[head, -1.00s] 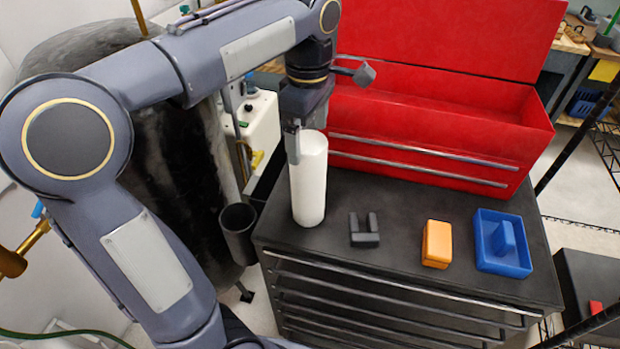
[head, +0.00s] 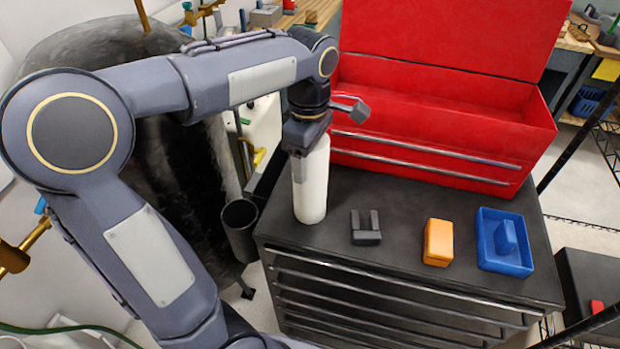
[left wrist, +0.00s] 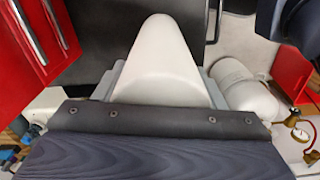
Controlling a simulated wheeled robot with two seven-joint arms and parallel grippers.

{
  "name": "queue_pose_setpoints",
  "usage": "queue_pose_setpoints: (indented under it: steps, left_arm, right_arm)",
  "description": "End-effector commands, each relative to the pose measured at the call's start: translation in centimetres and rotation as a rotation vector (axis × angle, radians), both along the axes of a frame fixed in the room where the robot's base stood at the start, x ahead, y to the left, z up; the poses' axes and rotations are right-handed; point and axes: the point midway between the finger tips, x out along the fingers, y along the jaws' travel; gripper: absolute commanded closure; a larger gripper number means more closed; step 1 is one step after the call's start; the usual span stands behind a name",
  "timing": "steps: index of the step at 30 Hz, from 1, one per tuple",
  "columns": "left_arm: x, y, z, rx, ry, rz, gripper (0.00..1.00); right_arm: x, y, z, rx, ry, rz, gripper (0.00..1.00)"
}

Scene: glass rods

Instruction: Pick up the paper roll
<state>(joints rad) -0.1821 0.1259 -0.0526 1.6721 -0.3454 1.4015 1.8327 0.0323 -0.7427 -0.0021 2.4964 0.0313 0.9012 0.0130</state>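The paper roll (head: 311,185) is a white upright cylinder standing on the black top of the cabinet, near its left corner. My left gripper (head: 306,138) points down over its upper end and hides its top. In the left wrist view the roll (left wrist: 165,60) fills the space between the two grey fingers (left wrist: 160,85), one on each side. I cannot tell whether the fingers press on it or stand slightly apart. My right gripper is not in view.
On the cabinet top (head: 390,262) a dark U-shaped block (head: 366,236), an orange block (head: 438,242) and a blue tray (head: 503,262) stand right of the roll. A red toolbox (head: 430,150) stands behind. A dark cup (head: 240,228) is at the cabinet's left side.

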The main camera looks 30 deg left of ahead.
Motion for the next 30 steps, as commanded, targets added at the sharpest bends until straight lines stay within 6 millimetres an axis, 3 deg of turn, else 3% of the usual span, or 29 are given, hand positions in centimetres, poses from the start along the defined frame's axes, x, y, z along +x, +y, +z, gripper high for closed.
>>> queue_pose_setpoints:
  steps: [1, 8, 20, 25, 30]
  left_arm:
    - [0.0, 0.0, 0.0, 0.0, 0.0, 0.0, 0.48]
    - [0.0, 0.0, 0.1, 0.0, -0.001, 0.0, 0.77]
    - [0.1, 0.0, 1.0, 0.0, -0.003, -0.001, 0.77]
    - [0.0, -0.1, 3.6, -0.002, -0.006, -0.002, 0.77]
    - [-2.7, -1.8, 7.0, -0.002, -0.009, -0.005, 0.77]
  right_arm:
    - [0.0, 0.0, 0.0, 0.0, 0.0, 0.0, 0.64]
    - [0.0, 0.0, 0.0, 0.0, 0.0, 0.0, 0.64]
    - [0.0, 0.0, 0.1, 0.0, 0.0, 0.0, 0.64]
    - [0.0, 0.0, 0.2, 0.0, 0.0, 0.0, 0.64]
    - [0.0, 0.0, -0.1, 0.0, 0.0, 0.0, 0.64]
